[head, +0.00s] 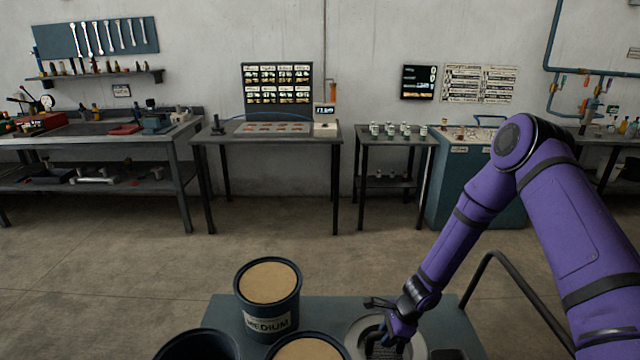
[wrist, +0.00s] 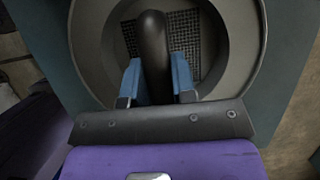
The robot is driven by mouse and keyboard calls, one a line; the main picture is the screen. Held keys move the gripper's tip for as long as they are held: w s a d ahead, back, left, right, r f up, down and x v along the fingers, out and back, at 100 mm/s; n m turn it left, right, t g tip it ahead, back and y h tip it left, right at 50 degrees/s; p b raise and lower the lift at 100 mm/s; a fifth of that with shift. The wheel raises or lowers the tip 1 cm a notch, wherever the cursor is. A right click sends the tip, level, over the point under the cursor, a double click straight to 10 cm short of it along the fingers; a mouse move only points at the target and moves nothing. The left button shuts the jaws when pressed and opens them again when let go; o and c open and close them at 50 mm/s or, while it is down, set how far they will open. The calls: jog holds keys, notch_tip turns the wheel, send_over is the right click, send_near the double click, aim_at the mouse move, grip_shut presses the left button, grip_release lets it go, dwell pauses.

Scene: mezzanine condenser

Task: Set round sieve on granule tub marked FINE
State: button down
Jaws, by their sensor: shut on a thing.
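The round sieve (head: 357,332) is a pale grey ring at the bottom of the head view, on or just above the blue-grey bench top. In the wrist view the sieve (wrist: 248,45) shows a wide rim, dark square mesh and a thick black handle (wrist: 153,45). My gripper (head: 383,342) is over the sieve; in the wrist view its blue fingers (wrist: 156,82) are shut on the handle, one on each side. A dark tub marked MEDIUM (head: 270,322) holds tan granules. Two other tubs are cut off by the frame; no FINE label is visible.
One cut-off tub (head: 306,338) holds tan granules; the other (head: 180,343), at left, shows a dark inside. The bench top (head: 330,308) is bare between the MEDIUM tub and the sieve. A black rail (head: 482,268) curves at right. Workbenches stand far back along the wall.

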jog(key=shift+w+d+r, duration=0.15)
jog(key=shift+d, duration=0.05)
jog(key=shift+w+a+r+n, duration=0.15)
jog(key=shift+w+r+n, duration=0.3)
jog(key=shift+n, duration=0.15)
jog(key=w+d+r+n+g+h, duration=0.3)
jog(key=d+r+n+g+h, duration=0.1)
jog(key=d+r+n, duration=0.8)
notch_tip(320, 180, up, 2)
jog(key=n, duration=0.4)
jog(key=shift+h, duration=0.3)
